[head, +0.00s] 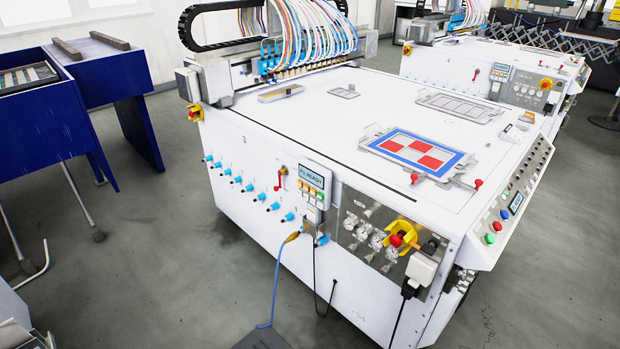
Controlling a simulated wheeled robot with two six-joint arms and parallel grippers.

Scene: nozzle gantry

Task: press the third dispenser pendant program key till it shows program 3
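A pale pendant (311,188) hangs on the front side of the near white machine. Its small screen (311,176) seems to read "P1 READY". Rows of small coloured keys sit below the screen, some yellow or orange; their labels are too small to read. A similar pendant (500,73) is on the machine behind, its screen too small to read. I cannot tell from the picture which dispenser is the third. Neither of my grippers is in view.
The near machine (300,120) has a red handle (280,178) left of the pendant, blue fittings along its side and a red-and-yellow switch (397,240) to the right. A blue cable (275,280) hangs to the floor. Floor at front left is mostly clear; a blue table (40,130) stands left.

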